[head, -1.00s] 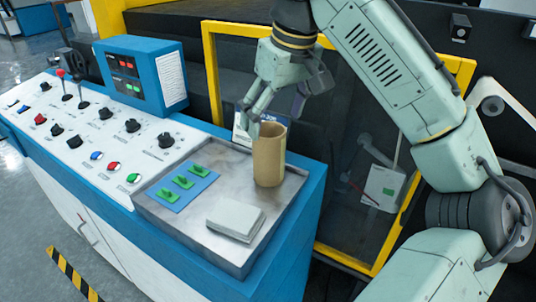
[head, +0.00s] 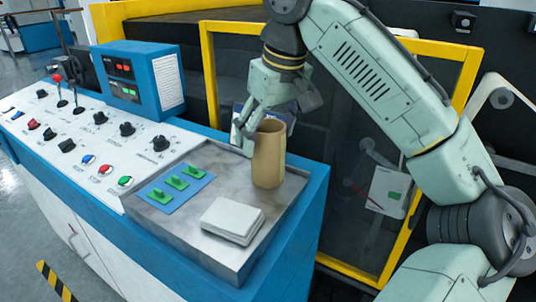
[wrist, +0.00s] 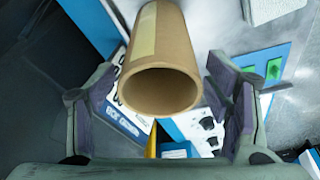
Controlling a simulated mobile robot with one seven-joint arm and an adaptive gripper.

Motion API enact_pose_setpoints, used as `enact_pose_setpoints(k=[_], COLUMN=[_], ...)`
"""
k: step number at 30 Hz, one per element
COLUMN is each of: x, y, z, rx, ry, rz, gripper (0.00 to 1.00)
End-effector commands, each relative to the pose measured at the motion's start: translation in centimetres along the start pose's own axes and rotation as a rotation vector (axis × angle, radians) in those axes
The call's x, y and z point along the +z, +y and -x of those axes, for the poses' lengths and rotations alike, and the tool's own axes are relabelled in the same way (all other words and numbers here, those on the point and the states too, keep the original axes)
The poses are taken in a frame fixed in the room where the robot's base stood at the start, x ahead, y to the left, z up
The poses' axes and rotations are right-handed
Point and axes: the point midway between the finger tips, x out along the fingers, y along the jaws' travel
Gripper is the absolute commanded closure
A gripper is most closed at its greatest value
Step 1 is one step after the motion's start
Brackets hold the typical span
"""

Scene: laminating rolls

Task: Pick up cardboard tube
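The brown cardboard tube (head: 267,165) stands upright on the metal tray (head: 183,222) at the right end of the console. In the wrist view its round open end (wrist: 158,88) faces me, between and slightly beyond my fingers. My gripper (head: 262,120) is at the tube's upper end, with one finger at the tube's left side. The other finger is partly hidden in the head view. In the wrist view my gripper (wrist: 168,112) is open, with a visible gap between each finger and the tube.
A white block (head: 232,219) and a blue plate with green switches (head: 175,186) lie on the tray. The blue display box (head: 140,78) and knobs stand to the left. A yellow-framed glass panel (head: 335,215) is close behind. A labelled white-and-blue item (wrist: 128,122) shows near the tube.

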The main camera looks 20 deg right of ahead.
Motion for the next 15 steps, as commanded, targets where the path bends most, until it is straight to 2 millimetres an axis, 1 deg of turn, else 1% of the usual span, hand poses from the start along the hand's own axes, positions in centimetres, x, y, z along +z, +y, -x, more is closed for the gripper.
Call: enact_pose_setpoints(k=[1,2,15], x=[0.0,0.0,0.01], y=[-0.01,0.0,-0.01], z=[-0.01,-0.01,-0.02], rx=[0.0,0.0,0.0], ry=[0.0,0.0,0.0], rz=[0.0,0.0,0.0], gripper=[0.34,0.36,0.66])
